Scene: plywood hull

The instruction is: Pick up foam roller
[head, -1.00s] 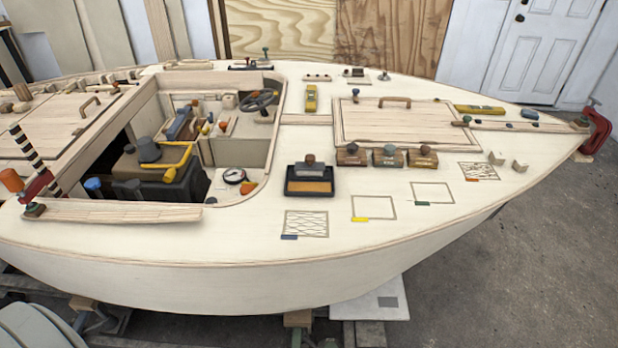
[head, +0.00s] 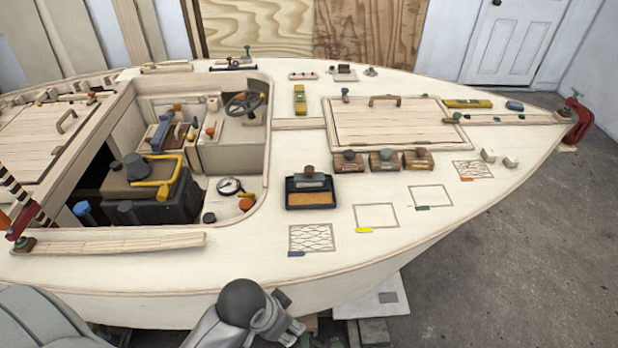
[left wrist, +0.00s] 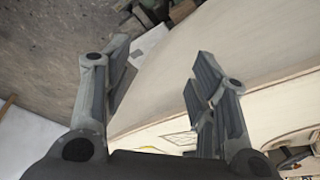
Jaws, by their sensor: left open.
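I cannot pick out a foam roller with certainty in either view. A black tray with a tan pad (head: 311,199) sits on the pale deck, with a wooden-knobbed block (head: 309,176) on its far side. My left gripper (head: 292,329) is low in the head view, in front of the near hull side and apart from the deck objects. In the left wrist view its two fingers (left wrist: 163,55) are spread with nothing between them; the hull side shows beyond. My right gripper is not in view.
Three knobbed blocks (head: 384,161) stand right of the tray. Outlined squares (head: 376,216) mark the near deck. The open cockpit (head: 232,157), with a dark engine-like unit (head: 150,202), lies left. A red clamp (head: 577,121) grips the bow.

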